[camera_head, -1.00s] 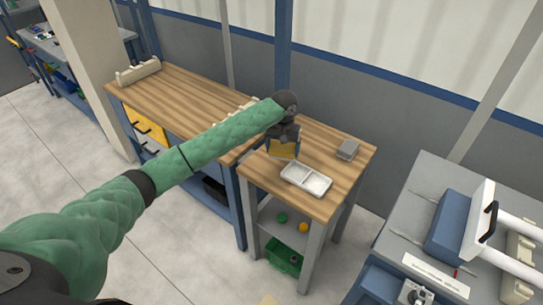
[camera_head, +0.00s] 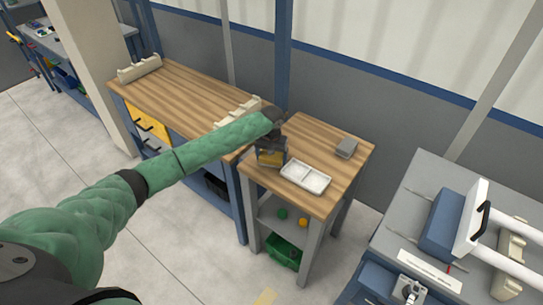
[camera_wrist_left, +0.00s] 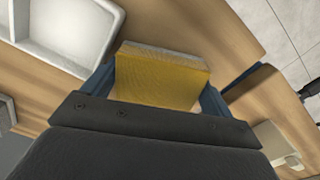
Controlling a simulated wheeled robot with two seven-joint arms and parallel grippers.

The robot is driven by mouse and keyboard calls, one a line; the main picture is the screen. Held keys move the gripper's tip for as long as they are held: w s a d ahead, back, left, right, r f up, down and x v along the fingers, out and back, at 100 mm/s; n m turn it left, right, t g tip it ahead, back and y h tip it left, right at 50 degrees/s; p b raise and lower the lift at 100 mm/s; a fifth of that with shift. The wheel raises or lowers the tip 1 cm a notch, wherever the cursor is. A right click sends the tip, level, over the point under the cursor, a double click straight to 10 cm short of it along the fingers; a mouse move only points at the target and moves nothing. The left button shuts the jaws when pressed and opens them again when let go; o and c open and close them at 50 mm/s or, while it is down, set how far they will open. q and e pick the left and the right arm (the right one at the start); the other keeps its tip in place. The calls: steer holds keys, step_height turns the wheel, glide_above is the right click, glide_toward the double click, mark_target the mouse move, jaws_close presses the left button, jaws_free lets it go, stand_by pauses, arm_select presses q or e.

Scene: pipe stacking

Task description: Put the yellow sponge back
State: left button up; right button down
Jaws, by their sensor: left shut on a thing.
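The yellow sponge (camera_wrist_left: 160,78) is between the blue fingers of my left gripper (camera_wrist_left: 158,85), which is shut on it. In the head view the left gripper (camera_head: 271,157) holds the sponge (camera_head: 270,158) over the small wooden table, just left of a white two-part tray (camera_head: 306,177). The tray also shows in the left wrist view (camera_wrist_left: 62,62), at the upper left, apart from the sponge. I cannot tell whether the sponge touches the wood. My right gripper is in neither view.
A grey block (camera_head: 346,148) sits at the back right of the small table (camera_head: 318,134). A longer wooden bench (camera_head: 185,95) with beige holders stands at left. A grey station (camera_head: 405,205) with a blue and white device stands at right. The small table's shelf holds green and yellow items.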

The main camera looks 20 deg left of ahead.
arm_select(q)
steer(key=o, duration=0.6)
steer(key=shift+f, duration=0.1)
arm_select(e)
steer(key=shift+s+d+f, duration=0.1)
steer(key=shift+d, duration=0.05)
arm_select(q)
steer(key=shift+r, duration=0.5)
steer(key=shift+r+b, duration=2.2)
steer(key=shift+r, duration=3.45)
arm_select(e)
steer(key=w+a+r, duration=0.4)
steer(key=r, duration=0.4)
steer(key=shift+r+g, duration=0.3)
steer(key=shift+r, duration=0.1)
arm_select(q)
steer(key=shift+f, duration=0.1)
